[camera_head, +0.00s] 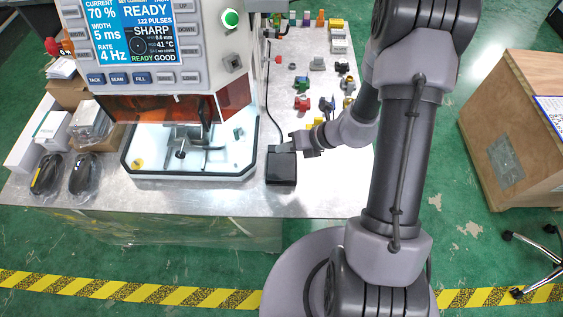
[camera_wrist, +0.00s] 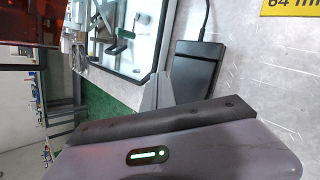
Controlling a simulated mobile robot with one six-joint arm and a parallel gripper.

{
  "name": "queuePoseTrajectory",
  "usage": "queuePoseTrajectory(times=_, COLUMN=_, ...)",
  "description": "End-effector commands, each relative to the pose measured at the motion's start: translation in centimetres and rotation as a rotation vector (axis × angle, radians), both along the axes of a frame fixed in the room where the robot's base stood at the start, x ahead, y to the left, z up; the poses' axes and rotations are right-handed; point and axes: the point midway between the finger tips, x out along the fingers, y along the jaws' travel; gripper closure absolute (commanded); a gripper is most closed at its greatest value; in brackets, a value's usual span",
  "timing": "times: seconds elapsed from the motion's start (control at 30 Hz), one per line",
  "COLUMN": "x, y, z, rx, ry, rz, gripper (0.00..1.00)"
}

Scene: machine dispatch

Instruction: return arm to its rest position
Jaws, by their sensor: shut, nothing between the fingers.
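My arm reaches from its base at the lower right of the head view over the metal worktable (camera_head: 225,202). My gripper (camera_head: 300,144) is at the table, close to the upper right of a black box with a cable (camera_head: 281,170). In the wrist view my gripper (camera_wrist: 158,92) is shut and empty, its grey fingertips beside the near left side of the black box (camera_wrist: 195,72). Whether they touch the box I cannot tell.
A machine with a screen (camera_head: 145,30) and a white work tray (camera_head: 150,164) stands left of my gripper. Several small coloured parts (camera_head: 303,103) lie on the table behind my arm. A wooden crate (camera_head: 520,125) stands at the right. Green floor lies between the crate and my arm.

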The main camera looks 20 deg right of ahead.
Motion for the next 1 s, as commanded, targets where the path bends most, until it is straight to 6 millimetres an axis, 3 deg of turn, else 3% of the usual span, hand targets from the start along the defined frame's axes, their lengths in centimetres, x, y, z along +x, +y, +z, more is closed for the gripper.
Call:
queuePoseTrajectory(times=0.57, x=0.0, y=0.0, z=-0.1, rx=0.000, ry=0.000, rz=0.000, gripper=1.00)
queuePoseTrajectory(times=0.63, x=0.1, y=0.3, z=0.6, rx=-0.015, ry=-0.025, rz=0.036, gripper=1.00)
queuePoseTrajectory(times=0.67, x=0.1, y=0.7, z=1.4, rx=-0.035, ry=-0.056, rz=0.082, gripper=1.00)
queuePoseTrajectory(times=0.77, x=-0.5, y=3.3, z=6.7, rx=-0.174, ry=-0.261, rz=0.401, gripper=1.00)
queuePoseTrajectory(times=0.9, x=-5.9, y=7.3, z=14.6, rx=-0.512, ry=-0.648, rz=1.064, gripper=1.00)
queuePoseTrajectory(times=1.0, x=-10.9, y=8.0, z=17.9, rx=-0.789, ry=-0.870, rz=1.514, gripper=1.00)
